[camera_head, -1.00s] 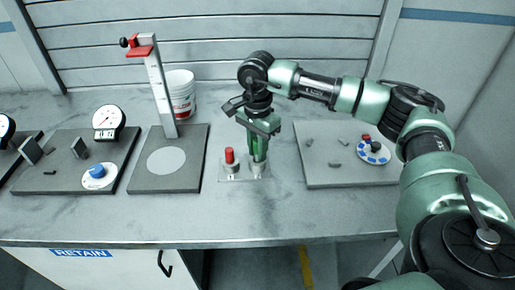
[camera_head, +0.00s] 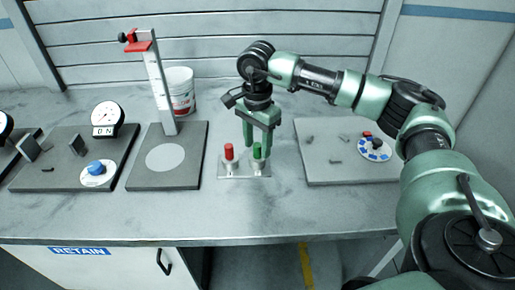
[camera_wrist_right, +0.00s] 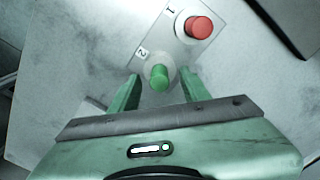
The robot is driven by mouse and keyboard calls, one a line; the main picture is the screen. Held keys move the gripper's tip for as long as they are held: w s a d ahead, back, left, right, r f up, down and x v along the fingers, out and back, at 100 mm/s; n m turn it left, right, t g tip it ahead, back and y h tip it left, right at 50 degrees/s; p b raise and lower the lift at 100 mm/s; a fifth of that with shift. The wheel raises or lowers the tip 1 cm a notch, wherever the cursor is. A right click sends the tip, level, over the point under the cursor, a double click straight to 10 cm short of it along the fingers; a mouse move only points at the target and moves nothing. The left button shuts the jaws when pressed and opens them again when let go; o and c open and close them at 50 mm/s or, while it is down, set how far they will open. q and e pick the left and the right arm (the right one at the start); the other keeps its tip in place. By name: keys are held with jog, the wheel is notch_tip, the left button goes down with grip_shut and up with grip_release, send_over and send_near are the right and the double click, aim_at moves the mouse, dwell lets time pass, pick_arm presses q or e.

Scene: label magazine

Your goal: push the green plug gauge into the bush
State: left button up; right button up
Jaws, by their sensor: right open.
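The green plug gauge (camera_head: 257,150) stands upright at its light metal bush on the right of a small metal plate (camera_head: 243,172). Its green handle (camera_wrist_right: 159,77) shows above the bush ring in the wrist view, beside the mark "2". A red plug gauge (camera_head: 229,151) stands in the left position of the plate, and it shows by the mark "1" in the wrist view (camera_wrist_right: 199,27). My right gripper (camera_head: 257,143) is open, its fingers apart on either side of the green handle, not gripping it. How deep the green gauge sits is hard to tell. My left gripper is not in view.
A grey height-gauge base (camera_head: 150,180) with a tall scale stands left of the plate, a white tub (camera_head: 181,90) behind it. A dial gauge (camera_head: 107,118) stands further left. A grey board (camera_head: 330,170) with small parts lies to the right.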

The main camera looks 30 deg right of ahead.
aim_at(257, 144)
notch_tip(257, 144, up, 6)
jog(key=shift+b, duration=0.4)
dwell(0.3)
